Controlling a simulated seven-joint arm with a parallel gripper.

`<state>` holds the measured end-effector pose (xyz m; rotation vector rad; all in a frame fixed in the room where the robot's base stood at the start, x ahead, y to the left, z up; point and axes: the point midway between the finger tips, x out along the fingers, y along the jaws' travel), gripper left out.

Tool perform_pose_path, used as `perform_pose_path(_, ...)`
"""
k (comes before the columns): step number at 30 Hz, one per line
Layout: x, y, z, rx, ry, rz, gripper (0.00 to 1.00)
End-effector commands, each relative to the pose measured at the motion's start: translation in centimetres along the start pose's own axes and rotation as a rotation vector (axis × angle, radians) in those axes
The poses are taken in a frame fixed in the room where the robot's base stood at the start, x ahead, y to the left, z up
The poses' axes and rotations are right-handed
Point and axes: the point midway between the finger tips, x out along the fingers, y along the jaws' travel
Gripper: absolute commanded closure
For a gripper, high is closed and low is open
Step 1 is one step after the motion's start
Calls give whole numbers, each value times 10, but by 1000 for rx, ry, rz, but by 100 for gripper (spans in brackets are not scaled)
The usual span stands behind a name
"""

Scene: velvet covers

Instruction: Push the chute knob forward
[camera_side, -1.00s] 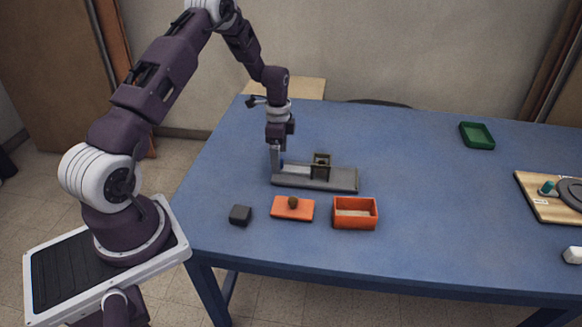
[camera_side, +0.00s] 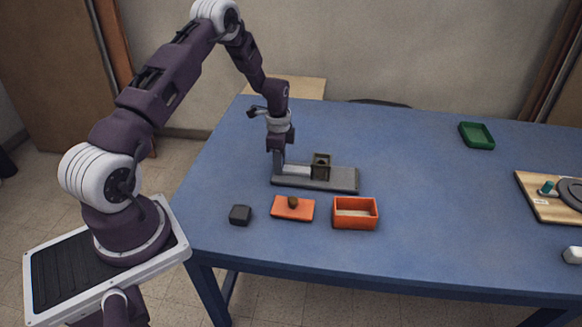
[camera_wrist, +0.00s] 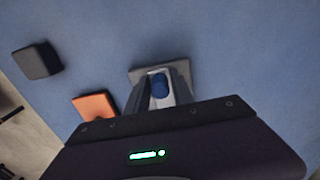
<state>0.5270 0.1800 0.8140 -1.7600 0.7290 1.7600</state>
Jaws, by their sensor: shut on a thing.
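The chute (camera_side: 340,181) is a long grey base on the blue table, with a pale channel (camera_side: 296,170) and a small dark upright frame (camera_side: 320,165) across it. My gripper (camera_side: 279,171) is at the chute's left end, pointing down. In the wrist view the blue round knob (camera_wrist: 160,84) sits between the two fingers of my gripper (camera_wrist: 161,90), which are shut on it. In the side view the fingers hide the knob. The chute's far part shows behind the fingers in the wrist view (camera_wrist: 140,75).
An orange lid (camera_side: 281,212) with a brown knob, a dark block (camera_side: 240,215) and an open orange box (camera_side: 355,221) stand in front of the chute. A green tray (camera_side: 477,136) and a wooden board (camera_side: 542,207) are far right. The table between is clear.

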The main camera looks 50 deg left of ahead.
Motion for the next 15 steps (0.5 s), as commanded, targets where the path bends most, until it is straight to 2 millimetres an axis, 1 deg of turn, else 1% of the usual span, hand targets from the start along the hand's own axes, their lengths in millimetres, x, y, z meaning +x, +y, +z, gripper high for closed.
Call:
perform_pose_path(4, 0, 0, -4, 1, 0, 0, 94)
perform_pose_path(15, 0, 0, -29, 2, 0, -1, 94)
